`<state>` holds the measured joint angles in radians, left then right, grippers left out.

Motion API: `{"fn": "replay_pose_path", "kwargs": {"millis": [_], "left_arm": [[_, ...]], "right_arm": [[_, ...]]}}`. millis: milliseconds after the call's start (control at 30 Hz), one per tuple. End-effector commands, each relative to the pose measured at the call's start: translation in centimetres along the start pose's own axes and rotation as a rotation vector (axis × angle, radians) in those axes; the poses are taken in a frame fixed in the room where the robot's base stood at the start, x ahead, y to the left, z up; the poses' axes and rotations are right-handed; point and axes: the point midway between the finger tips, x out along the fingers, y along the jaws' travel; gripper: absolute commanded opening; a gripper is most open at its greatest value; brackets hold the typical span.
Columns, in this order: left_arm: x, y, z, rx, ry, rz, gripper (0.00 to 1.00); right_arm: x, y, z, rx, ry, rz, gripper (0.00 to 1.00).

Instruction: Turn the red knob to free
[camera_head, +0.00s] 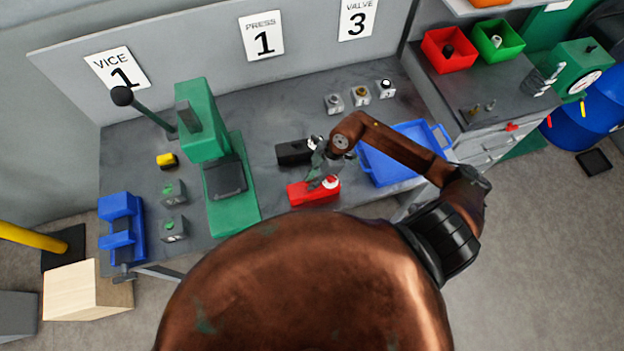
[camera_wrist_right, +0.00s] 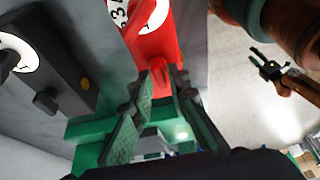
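The red box (camera_head: 312,194) lies on the grey bench near its front edge, with a white dial on top. In the right wrist view the red box (camera_wrist_right: 151,38) carries a printed white dial and a small red knob (camera_wrist_right: 157,66). My right gripper (camera_head: 318,176) is over the red box; in the right wrist view its green fingertips (camera_wrist_right: 166,84) are apart, close to the red knob. Whether they touch it is unclear. My left gripper (camera_wrist_right: 262,64) shows at the right of the right wrist view, its dark fingers spread and empty.
A black box (camera_head: 293,152) with a dial and knob sits beside the red box. A green press (camera_head: 233,210) stands to the left and a blue tray (camera_head: 385,178) to the right. Several small valves (camera_head: 360,96) stand at the back.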

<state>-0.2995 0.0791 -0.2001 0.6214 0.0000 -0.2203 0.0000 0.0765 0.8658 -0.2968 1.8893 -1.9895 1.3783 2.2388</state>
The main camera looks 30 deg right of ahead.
Motion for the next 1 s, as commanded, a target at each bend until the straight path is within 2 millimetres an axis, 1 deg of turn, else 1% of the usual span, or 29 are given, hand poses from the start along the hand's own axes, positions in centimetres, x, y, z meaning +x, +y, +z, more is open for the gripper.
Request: {"fn": "replay_pose_path", "kwargs": {"millis": [33,200,667,867,1000], "left_arm": [[0.00,-0.02,-0.02,0.000,0.000,0.000,0.40],[0.00,-0.02,-0.01,0.000,0.000,0.000,0.40],[0.07,-0.05,0.04,0.000,0.000,-0.001,0.40],[0.35,-0.08,0.12,0.000,-0.001,-0.001,0.40],[0.70,-0.07,0.18,0.000,-0.002,-0.001,0.40]], "right_arm": [[-0.01,0.00,0.01,0.000,0.000,0.000,0.11],[-0.02,0.00,0.01,0.000,0.000,0.000,0.00],[-0.02,0.05,0.04,-0.021,-0.001,-0.008,0.00],[-0.03,0.18,0.07,-0.099,-0.002,-0.040,0.00],[-0.01,0.28,0.04,-0.195,-0.002,-0.079,0.00]]}}
